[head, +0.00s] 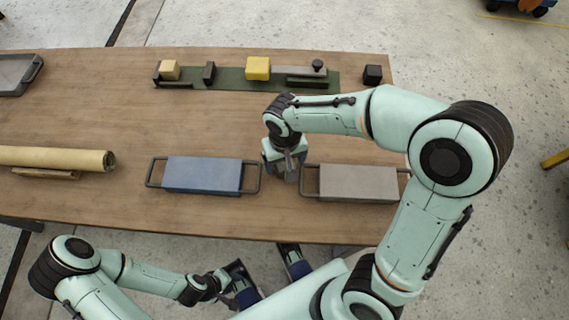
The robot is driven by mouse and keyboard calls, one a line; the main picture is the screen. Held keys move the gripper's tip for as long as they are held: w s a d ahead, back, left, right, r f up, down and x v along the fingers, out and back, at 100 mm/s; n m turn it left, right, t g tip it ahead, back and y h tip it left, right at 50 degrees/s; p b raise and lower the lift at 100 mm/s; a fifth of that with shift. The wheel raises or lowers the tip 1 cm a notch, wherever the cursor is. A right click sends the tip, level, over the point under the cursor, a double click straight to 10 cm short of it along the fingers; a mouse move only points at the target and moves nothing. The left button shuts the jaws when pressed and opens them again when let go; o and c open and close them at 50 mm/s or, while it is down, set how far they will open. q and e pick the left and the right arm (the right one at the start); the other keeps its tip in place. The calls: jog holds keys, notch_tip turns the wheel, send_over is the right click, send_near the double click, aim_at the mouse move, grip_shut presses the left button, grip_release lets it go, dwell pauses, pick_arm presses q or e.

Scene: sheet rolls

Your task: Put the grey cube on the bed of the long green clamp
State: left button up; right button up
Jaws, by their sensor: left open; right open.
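The long green clamp (225,84) lies along the far side of the wooden table. Its bed carries a tan block (170,70), a small dark block (209,71) and a yellow block (257,68), with a grey bar and dark knob at its right end. My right gripper (284,172) is open, pointing down over the near half of the table. A small grey piece (291,175), probably the grey cube, shows between or just behind its fingers; they hide part of it. My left gripper (226,286) is open, low in front of the table edge and away from the clamp.
A blue block with handles (203,175) and a grey one (357,183) stand either side of my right gripper. A black cube (372,74) sits right of the clamp. A tan roll (55,158) and a grey tray (16,75) lie left. The table's middle is clear.

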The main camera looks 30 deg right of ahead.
jog(key=shift+f, duration=0.2)
jog(key=c, duration=1.2)
notch_tip(320, 180, up, 20)
jog(key=p, duration=0.4)
